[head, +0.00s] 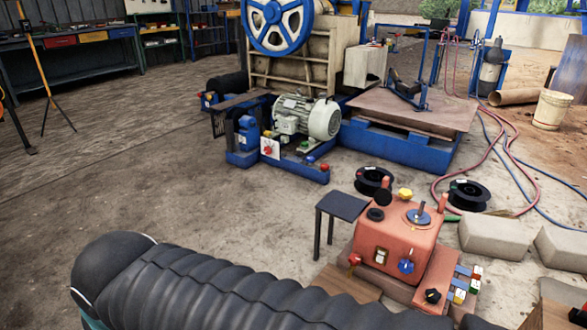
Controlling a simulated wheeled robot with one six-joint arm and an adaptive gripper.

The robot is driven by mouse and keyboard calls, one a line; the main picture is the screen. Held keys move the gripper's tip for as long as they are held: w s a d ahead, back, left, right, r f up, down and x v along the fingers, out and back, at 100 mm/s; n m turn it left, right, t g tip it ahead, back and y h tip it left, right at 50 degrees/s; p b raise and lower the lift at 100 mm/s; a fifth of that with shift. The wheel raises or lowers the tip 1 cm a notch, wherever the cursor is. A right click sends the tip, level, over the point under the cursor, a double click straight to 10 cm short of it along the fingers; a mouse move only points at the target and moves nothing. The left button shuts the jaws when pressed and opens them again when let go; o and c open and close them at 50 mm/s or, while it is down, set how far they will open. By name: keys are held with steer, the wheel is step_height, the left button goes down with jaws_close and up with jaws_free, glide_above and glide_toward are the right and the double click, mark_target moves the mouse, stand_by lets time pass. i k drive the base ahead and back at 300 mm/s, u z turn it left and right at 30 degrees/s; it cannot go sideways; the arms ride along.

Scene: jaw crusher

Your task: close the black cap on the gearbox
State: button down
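The gearbox (393,243) is an orange-red box at the lower right. A flat black round piece (375,214) is on the left of its top. A black knob-like cap (432,296) is on the lower step at its front right. I cannot tell from here whether either is open or closed. A yellow cap (405,194) and a blue piece on a metal disc (420,213) are also on top. A blue knob (406,267) is on the front and a red one (355,259) at the left. My gripper is out of view.
My black ribbed arm sleeve fills the lower foreground. A small dark table (341,207) stands left of the gearbox. Two black spools (469,195) lie behind it, and concrete blocks (494,237) sit to its right. A motor (309,116) stands farther back. The left floor is clear.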

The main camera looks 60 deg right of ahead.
mark_target(383, 197)
steer(key=z, duration=0.55)
steer(key=i, duration=2.25)
steer(key=z, duration=2.9)
steer(key=i, duration=1)
